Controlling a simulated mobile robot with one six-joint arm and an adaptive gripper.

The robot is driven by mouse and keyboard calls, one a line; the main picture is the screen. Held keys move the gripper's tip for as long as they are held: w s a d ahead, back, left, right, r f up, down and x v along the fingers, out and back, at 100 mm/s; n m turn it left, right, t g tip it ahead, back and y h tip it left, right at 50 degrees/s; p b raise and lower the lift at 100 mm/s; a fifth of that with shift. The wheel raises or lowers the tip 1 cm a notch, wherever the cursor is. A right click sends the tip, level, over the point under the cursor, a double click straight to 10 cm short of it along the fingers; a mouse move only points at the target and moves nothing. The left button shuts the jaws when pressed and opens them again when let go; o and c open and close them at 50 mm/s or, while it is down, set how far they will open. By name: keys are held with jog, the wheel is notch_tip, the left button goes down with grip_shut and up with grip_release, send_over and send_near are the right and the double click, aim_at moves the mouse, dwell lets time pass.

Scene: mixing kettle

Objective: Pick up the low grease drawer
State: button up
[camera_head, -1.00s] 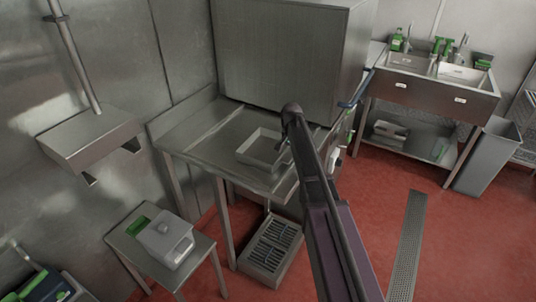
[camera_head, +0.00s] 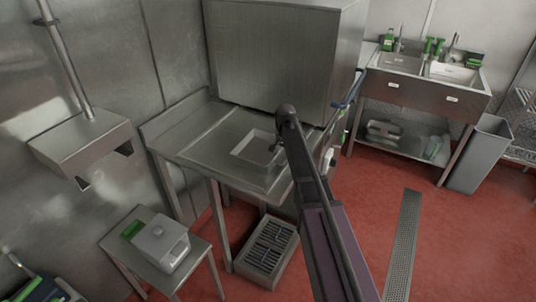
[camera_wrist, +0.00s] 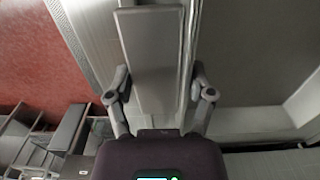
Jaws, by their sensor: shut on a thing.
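A shallow square metal drawer (camera_head: 241,153), open at the top, shows over the worktable in the head view. I take it to be the low grease drawer. My gripper (camera_head: 278,143) is at its right side, partly hidden by my arm. In the wrist view my gripper (camera_wrist: 160,85) has its two fingers on either side of a flat grey metal part (camera_wrist: 155,45), which looks like part of the drawer, and is shut on it. I cannot tell whether the drawer touches the table or hangs just above it.
The steel worktable (camera_head: 192,150) has a large metal hood (camera_head: 280,50) behind. A slatted floor box (camera_head: 268,252) stands under its front. A low table (camera_head: 118,242) holding a grey container (camera_head: 160,245) is at left. A sink unit (camera_head: 425,95) stands at back right. Red floor (camera_head: 375,200) is open at right.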

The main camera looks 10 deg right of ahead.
jog(key=shift+r, duration=0.15)
notch_tip(320, 180, up, 3)
jog(key=p, duration=0.3)
jog(key=s+r+p, duration=0.1)
jog(key=s+p, duration=0.1)
jog(key=s, duration=1.4)
jog(key=shift+a+r, duration=0.35)
jog(key=shift+d, duration=0.1)
